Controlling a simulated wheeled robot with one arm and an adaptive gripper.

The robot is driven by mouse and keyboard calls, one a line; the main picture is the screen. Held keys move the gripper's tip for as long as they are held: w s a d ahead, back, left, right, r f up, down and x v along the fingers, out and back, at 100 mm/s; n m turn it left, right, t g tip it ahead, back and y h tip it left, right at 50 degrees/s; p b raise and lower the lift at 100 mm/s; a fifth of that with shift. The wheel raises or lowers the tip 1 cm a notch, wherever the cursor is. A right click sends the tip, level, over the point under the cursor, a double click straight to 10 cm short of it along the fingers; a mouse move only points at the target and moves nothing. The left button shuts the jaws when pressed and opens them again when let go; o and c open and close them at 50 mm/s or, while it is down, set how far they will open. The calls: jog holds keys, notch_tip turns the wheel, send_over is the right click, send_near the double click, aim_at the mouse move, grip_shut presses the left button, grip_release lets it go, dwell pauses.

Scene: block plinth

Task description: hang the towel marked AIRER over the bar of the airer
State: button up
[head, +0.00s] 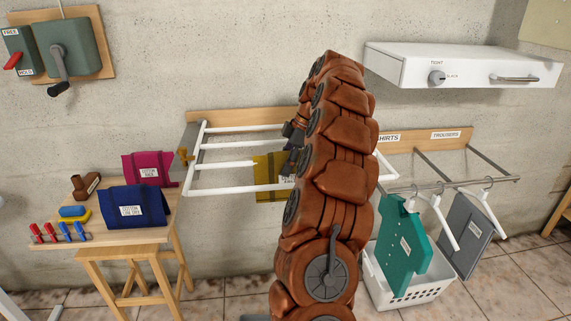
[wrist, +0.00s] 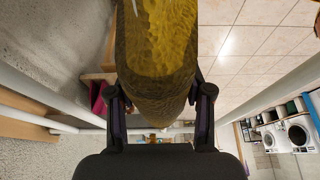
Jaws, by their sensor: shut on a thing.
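The mustard-yellow towel (head: 268,172) shows beside my arm in the head view, with a white label partly hidden, so I cannot read its marking. My gripper (head: 294,146) is shut on the towel's upper part, partly hidden behind my arm. In the wrist view the towel (wrist: 158,50) fills the space between the fingers of my gripper (wrist: 160,112). The airer (head: 225,190) is a wall-mounted frame of white bars, and the towel is among them. I cannot tell whether the towel touches or crosses a bar.
A wooden table (head: 95,238) at left holds a magenta towel (head: 150,168), a blue towel (head: 135,205) and small items. A rail (head: 455,184) at right carries a teal shirt (head: 402,245) and grey trousers (head: 466,235), above a white basket (head: 425,292). A white unit (head: 460,68) juts from the wall.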

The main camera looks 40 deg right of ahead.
aim_at(286, 152)
jog(key=shift+f+b, duration=0.55)
jog(key=shift+f, duration=0.15)
jog(key=o, duration=1.5)
jog(key=shift+o, duration=0.2)
jog(key=o, duration=0.4)
jog(key=shift+c, duration=0.2)
jog(key=shift+r, duration=0.15)
jog(key=shift+r+p, duration=1)
jog(key=shift+r, duration=1.4)
